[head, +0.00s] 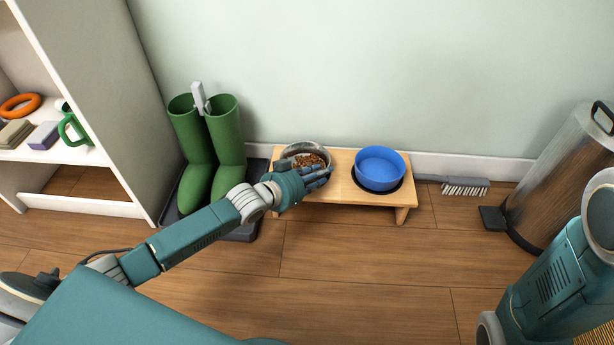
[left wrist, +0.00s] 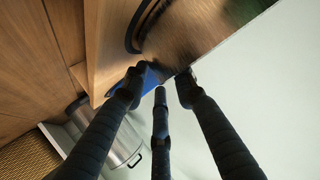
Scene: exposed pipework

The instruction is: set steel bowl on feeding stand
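The steel bowl (head: 322,149), with brown kibble in it, is at the left end of the wooden feeding stand (head: 340,189). In the left wrist view the steel bowl (left wrist: 205,25) fills the top, beside a dark ring on the stand (left wrist: 105,45); I cannot tell how fully it is seated. My left gripper (head: 318,175) is at the bowl's front right side and covers part of it. In the left wrist view my left gripper (left wrist: 160,82) has its fingertips apart, close to the bowl's edge, with nothing clearly pinched between them. My right gripper is outside the views.
A blue bowl (head: 380,167) sits at the stand's right end. Green boots (head: 210,140) stand on a dark tray to the left. A brush (head: 464,187) lies right of the stand, before a steel bin (head: 562,175). The floor in front is clear.

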